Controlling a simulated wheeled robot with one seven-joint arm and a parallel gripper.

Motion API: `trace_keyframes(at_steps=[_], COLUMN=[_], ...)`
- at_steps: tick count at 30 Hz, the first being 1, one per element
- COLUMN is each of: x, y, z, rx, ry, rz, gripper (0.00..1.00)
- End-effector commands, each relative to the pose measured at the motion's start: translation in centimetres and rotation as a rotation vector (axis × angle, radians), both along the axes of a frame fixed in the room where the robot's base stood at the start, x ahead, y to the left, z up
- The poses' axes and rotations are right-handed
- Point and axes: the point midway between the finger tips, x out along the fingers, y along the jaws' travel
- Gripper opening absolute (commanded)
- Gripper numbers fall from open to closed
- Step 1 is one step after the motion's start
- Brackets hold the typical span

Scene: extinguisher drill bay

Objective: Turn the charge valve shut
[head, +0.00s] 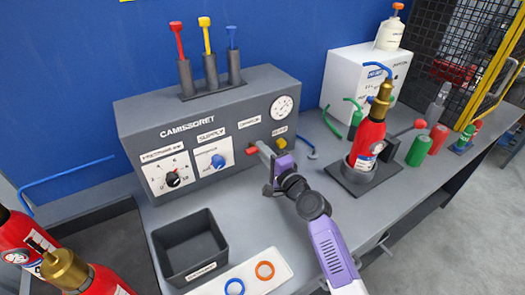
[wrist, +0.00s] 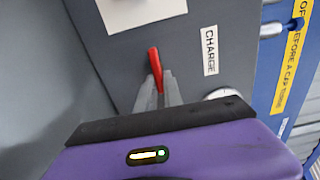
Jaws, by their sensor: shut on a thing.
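The charge valve's red lever (wrist: 154,62) stands out from the grey panel beside the CHARGE label (wrist: 210,51) in the wrist view. In the head view the red lever (head: 251,151) shows at the lower right of the grey console (head: 140,125). My gripper (wrist: 158,90) is shut on the lever, with a finger on either side of its near part. In the head view my gripper (head: 261,150) reaches the console front from the right. The fingers hide part of the lever, and the valve body behind it cannot be made out.
A yellow knob (head: 281,143) is close to the right of my gripper. A pressure gauge (head: 283,107) sits above it. A red extinguisher (head: 369,138) stands in a holder to the right. An open grey bin (head: 212,268) is at the front left.

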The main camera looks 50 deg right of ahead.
Motion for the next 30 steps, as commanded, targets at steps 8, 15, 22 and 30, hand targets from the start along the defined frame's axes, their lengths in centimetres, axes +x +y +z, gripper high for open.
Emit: trace_keyframes(at_steps=[8, 15, 22, 30], x=[-0.1, -0.1, -2.6, -6.5], y=[-0.1, 0.0, 0.7, 1.8], z=[-0.1, -0.1, -0.2, -0.3], rx=[0.002, 0.000, 0.002, 0.002], ry=[0.002, 0.001, 0.002, 0.003], rz=[-0.001, -0.001, -0.001, -0.001], gripper=[0.33, 0.33, 0.33, 0.33])
